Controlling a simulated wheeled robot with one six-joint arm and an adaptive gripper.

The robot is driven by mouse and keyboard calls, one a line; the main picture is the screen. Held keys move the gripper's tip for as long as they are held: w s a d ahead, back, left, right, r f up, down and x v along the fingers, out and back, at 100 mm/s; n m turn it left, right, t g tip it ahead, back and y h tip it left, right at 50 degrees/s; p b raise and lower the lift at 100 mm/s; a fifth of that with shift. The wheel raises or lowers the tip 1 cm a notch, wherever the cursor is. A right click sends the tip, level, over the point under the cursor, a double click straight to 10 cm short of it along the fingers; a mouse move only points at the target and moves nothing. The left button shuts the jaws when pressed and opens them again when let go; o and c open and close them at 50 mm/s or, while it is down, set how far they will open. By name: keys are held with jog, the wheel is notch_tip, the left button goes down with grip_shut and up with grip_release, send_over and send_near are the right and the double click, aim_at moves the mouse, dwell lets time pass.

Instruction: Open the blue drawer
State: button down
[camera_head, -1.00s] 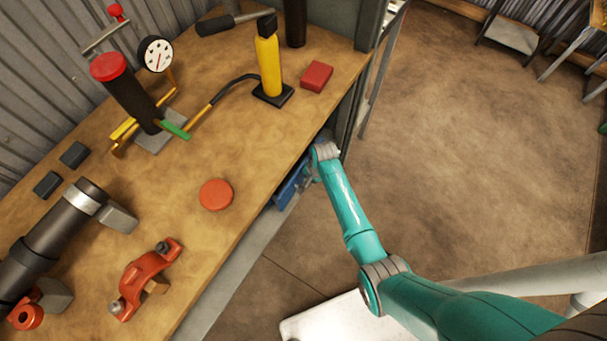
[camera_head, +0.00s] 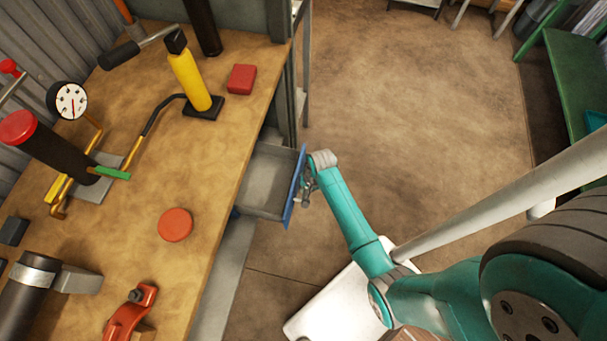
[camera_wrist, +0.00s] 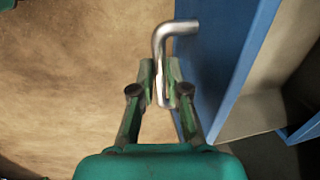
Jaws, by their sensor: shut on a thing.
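The blue drawer (camera_head: 295,187) stands pulled out from under the workbench top in the head view. Its grey inside shows and looks empty. In the wrist view its blue front (camera_wrist: 222,60) runs down the right of the picture. A bent silver handle (camera_wrist: 176,29) sticks out from that front. My gripper (camera_wrist: 160,84) is shut on the handle, with one finger on each side of it. In the head view my gripper (camera_head: 308,190) is at the outer face of the drawer front, partly hidden by my wrist.
The wooden workbench (camera_head: 215,130) holds a yellow cylinder (camera_head: 190,80), a red block (camera_head: 241,78), a red disc (camera_head: 175,225), a gauge (camera_head: 68,100) and an orange clamp (camera_head: 130,312). The brown floor (camera_head: 400,100) right of the drawer is clear. A green bench (camera_head: 575,90) stands at the far right.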

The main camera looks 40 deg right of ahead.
jog(key=c, duration=1.2)
grip_release()
jog(key=r, duration=0.4)
jog(key=s+d+r, duration=0.1)
jog(key=r, duration=0.6)
jog(key=shift+s+d+r, duration=0.15)
jog(key=shift+s+r, duration=0.25)
